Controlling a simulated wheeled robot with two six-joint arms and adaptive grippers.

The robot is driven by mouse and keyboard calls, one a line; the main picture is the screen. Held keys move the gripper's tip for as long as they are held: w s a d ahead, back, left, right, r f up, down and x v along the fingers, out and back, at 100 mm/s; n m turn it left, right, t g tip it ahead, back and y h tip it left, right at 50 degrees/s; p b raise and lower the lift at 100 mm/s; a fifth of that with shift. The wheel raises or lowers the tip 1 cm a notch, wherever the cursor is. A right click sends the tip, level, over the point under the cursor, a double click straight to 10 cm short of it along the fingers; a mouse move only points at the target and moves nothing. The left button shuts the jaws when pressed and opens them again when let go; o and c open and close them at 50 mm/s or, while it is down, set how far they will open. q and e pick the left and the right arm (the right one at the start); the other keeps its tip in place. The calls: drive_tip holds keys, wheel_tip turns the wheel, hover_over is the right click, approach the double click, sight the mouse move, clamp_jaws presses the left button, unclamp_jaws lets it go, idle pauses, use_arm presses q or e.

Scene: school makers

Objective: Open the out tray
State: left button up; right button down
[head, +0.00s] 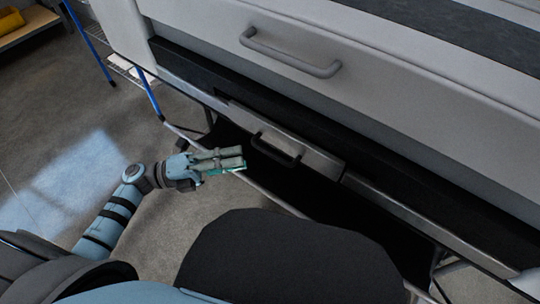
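The out tray (318,158) looks like a narrow light-grey front panel, low in the big grey machine, with a black bar handle (277,154) on it. It sits in the dark band under the machine's upper front. How far it stands out is hard to tell. My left gripper (242,161) is just left of the handle in the picture, its fingers pointing right towards it. A small gap shows between fingertips and handle, and nothing is seen in its grasp. The fingers lie close together from this angle, so their opening is unclear. My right gripper is not in view.
A larger grey bar handle (290,56) is on the machine's upper front (400,95). The machine stands on a thin-legged frame with blue parts (148,92). The grey floor (60,130) at left is open. A shelf with a yellow item (10,20) is at the far left.

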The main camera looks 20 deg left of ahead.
sight(271, 153)
use_arm(q)
drive_tip(key=x, duration=0.8)
drive_tip(key=shift+w+d+r, duration=0.1)
drive_tip(key=shift+w+d, duration=0.1)
drive_tip(key=shift+d, duration=0.15)
clamp_jaws()
